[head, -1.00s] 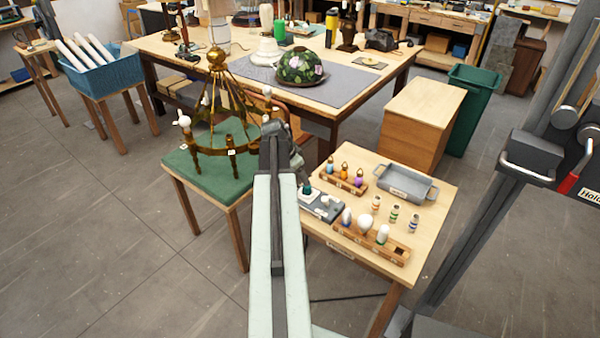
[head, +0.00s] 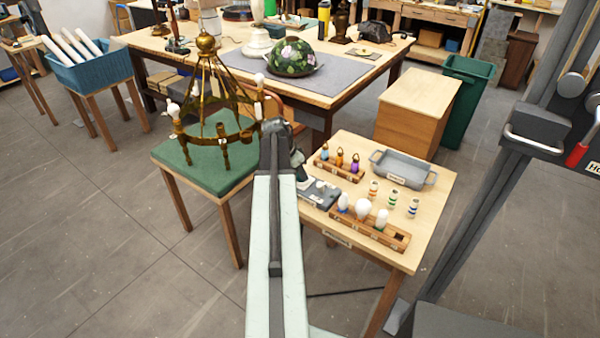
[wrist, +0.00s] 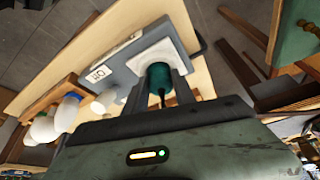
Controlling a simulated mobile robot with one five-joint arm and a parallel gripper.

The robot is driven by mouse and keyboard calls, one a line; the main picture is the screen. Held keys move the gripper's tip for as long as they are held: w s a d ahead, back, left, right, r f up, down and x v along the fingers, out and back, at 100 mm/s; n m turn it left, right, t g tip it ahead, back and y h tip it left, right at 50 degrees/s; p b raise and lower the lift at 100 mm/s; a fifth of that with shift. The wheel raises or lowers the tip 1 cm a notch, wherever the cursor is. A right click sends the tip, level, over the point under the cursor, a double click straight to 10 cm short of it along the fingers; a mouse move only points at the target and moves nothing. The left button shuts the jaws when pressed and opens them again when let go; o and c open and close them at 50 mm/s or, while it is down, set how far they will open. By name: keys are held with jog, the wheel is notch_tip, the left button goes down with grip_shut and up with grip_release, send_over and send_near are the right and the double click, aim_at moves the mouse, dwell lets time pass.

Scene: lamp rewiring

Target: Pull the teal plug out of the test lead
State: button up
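The teal plug (wrist: 160,78) stands at a pale square socket on the grey test lead box (wrist: 122,72) in the wrist view, with a dark cord trailing from its near end. My gripper (wrist: 160,88) has one finger on each side of the plug, very close to it. I cannot tell whether the fingers press on it. The plug is hidden there behind my gripper.
Wooden racks with bulbs (head: 370,232) and coloured sockets (head: 339,168) flank the box. A grey tray (head: 403,170) and several small striped cylinders stand to the right. A brass chandelier frame (head: 205,110) rests on the green stool (head: 190,175) at left.

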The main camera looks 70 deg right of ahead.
grip_shut()
jog(key=shift+r+p, duration=2.4)
jog(key=shift+r, duration=0.05)
jog(key=shift+f, duration=0.15)
